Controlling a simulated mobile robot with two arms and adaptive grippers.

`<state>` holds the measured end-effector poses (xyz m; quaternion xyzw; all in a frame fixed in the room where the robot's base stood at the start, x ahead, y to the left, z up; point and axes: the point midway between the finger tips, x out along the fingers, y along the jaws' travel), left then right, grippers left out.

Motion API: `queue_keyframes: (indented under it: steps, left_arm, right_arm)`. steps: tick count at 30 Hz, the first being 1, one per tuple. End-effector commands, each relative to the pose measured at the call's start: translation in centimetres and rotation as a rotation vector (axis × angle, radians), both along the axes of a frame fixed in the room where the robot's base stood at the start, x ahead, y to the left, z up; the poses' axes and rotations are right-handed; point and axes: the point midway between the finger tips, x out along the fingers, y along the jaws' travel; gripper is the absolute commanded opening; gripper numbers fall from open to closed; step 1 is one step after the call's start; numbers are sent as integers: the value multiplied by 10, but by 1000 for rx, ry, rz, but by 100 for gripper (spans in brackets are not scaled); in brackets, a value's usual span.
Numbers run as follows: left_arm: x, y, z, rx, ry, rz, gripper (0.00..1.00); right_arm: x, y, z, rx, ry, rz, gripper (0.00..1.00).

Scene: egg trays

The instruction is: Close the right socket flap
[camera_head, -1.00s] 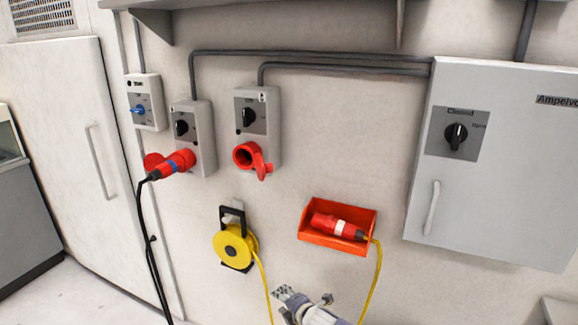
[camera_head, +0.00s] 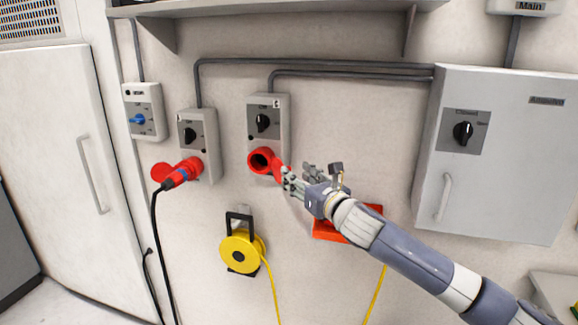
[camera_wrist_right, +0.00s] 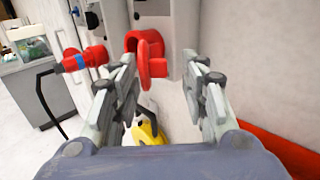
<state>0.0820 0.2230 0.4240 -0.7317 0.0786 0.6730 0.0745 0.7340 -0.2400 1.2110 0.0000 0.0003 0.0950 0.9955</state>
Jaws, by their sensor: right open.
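The right socket (camera_head: 261,160) is a red round socket on a grey wall box (camera_head: 268,104). Its red flap (camera_head: 281,172) stands open, hanging to the lower right of the socket mouth. In the right wrist view the flap (camera_wrist_right: 151,58) shows as a red disc in front of the socket (camera_wrist_right: 133,39). My right gripper (camera_head: 288,181) is open beside the flap in the head view. In the right wrist view its two fingers (camera_wrist_right: 167,82) are spread, with the flap ahead between them. I cannot tell whether a finger touches it. My left gripper is not in view.
The left socket box (camera_head: 200,140) holds a red plug (camera_head: 183,173) with a black cable. A yellow cable reel (camera_head: 240,252) hangs below. A red tray (camera_head: 328,232) is partly hidden behind my right arm. A grey cabinet (camera_head: 510,190) is at the right.

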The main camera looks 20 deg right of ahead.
Motion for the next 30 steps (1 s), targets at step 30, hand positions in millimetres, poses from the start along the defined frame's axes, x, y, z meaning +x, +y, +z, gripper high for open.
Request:
queue_keyframes:
  steps: [30]
  left_arm:
    - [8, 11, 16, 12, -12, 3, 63]
  right_arm:
    - [59, 11, 0, 1, 0, 0, 2]
